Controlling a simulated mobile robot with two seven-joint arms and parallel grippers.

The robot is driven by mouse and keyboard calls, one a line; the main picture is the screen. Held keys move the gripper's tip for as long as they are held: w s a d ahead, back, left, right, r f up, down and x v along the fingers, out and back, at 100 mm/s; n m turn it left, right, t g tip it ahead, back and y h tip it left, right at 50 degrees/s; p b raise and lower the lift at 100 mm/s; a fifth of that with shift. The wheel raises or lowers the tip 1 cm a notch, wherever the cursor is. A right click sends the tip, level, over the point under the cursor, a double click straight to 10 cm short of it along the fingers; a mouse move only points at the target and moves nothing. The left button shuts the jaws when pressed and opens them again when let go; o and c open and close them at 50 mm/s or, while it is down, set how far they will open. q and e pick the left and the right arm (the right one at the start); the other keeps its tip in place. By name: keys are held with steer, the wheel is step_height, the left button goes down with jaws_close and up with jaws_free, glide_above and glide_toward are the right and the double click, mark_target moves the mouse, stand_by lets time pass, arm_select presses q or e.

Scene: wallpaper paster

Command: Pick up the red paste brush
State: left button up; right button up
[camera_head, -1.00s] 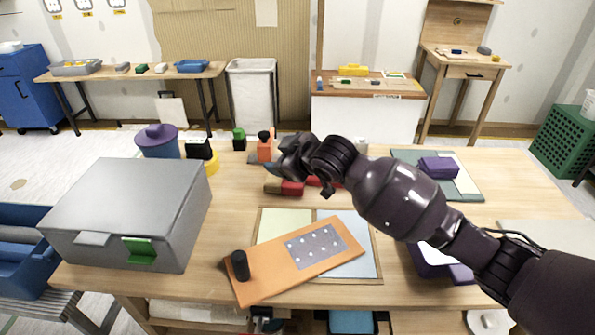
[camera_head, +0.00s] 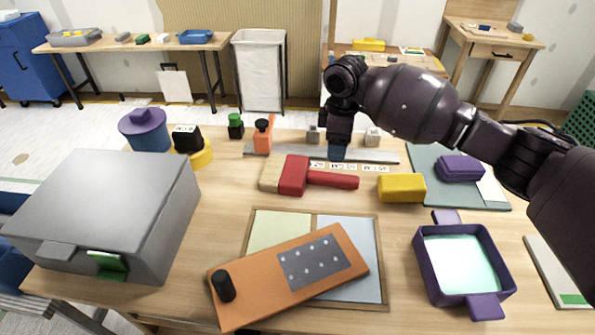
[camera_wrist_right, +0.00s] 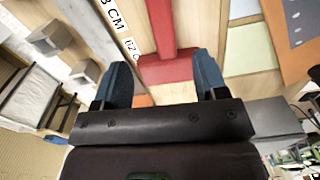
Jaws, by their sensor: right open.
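The red paste brush (camera_head: 293,176) lies on the wooden table behind the framed panel, its pale bristles to the left and its red handle to the right. My right gripper (camera_head: 337,154) points down just behind the brush handle, with blue fingers. In the right wrist view, the open fingers (camera_wrist_right: 163,78) are apart, with the red brush head (camera_wrist_right: 165,68) beyond and between them. Nothing is held; I cannot tell the exact height above the table. My left gripper is not in view.
A grey box (camera_head: 110,205) stands at the left and an orange board (camera_head: 250,285) lies on the framed panel in front. A yellow block (camera_head: 401,188) sits right of the brush handle. A purple tray (camera_head: 425,265) is at the front right. A long metal ruler (camera_head: 380,156) lies behind the brush.

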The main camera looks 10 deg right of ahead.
steer(key=shift+s+f, duration=0.1)
steer(key=shift+f, duration=0.15)
steer(key=b, duration=0.1)
glide_above(332, 175)
steer(key=f, duration=0.4)
steer(key=shift+d+f, duration=0.25)
steer(key=shift+f, duration=0.55)
steer(key=shift+f+b, duration=0.2)
steer(key=shift+b, duration=0.1)
steer(key=f, duration=0.2)
steer(key=f+b, duration=0.1)
steer(key=f, duration=0.1)
steer(key=shift+a+f, duration=0.2)
steer(key=shift+f, duration=0.1)
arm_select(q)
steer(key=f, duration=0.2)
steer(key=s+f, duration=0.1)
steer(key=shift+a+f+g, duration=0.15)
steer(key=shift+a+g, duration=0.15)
arm_select(e)
steer(key=shift+r, duration=0.1)
steer(key=shift+r, duration=0.1)
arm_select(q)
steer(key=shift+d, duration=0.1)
arm_select(e)
steer(key=c, duration=1)
